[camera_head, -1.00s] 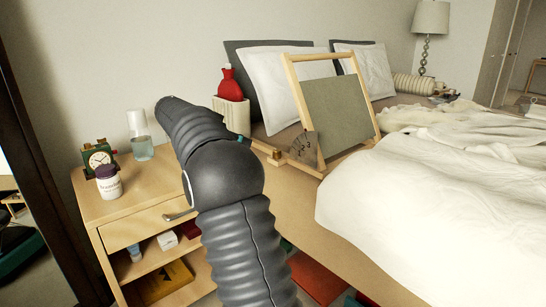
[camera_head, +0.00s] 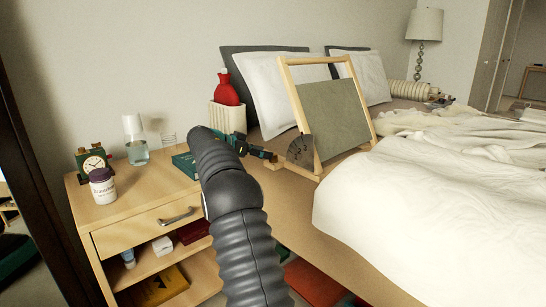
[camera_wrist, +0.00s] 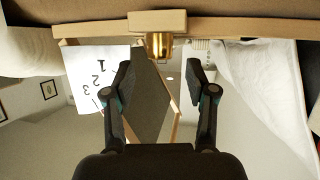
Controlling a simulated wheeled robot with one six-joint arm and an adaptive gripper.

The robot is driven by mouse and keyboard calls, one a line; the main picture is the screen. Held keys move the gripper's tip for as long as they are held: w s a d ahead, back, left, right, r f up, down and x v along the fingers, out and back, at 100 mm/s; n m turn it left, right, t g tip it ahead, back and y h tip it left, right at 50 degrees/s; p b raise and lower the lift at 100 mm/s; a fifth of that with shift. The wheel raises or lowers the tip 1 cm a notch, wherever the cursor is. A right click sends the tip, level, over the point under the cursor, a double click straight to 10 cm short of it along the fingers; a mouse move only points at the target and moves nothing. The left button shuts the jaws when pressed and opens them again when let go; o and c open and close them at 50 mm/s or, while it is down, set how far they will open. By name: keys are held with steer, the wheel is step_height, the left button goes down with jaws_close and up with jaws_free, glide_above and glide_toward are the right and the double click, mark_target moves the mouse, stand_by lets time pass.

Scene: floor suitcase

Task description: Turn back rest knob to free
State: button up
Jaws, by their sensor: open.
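The back rest (camera_head: 335,118) is a wooden frame with a grey-green panel, standing tilted on the bed. A fan-shaped dial plate (camera_head: 301,151) is at its lower left; in the wrist view the plate (camera_wrist: 92,80) is white with 1, 2 and 3, upside down. A brass knob (camera_wrist: 160,46) sticks out of a wooden block (camera_wrist: 118,24). My gripper (camera_head: 266,154) is at the bed's edge by the dial. In the wrist view my gripper (camera_wrist: 158,70) is open and empty, its fingers either side of the knob's line. I cannot tell whether the tips reach it.
A nightstand (camera_head: 140,195) at left holds a clock (camera_head: 92,161), a purple-capped jar (camera_head: 103,186) and a glass carafe (camera_head: 136,140). A red bottle (camera_head: 226,90) in a pale holder stands behind my arm. A rumpled white duvet (camera_head: 430,190) lies right of the back rest.

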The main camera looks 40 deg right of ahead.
steer(key=shift+x, duration=2.55)
steer(key=shift+a, duration=0.1)
steer(key=shift+f, duration=0.1)
jaws_close()
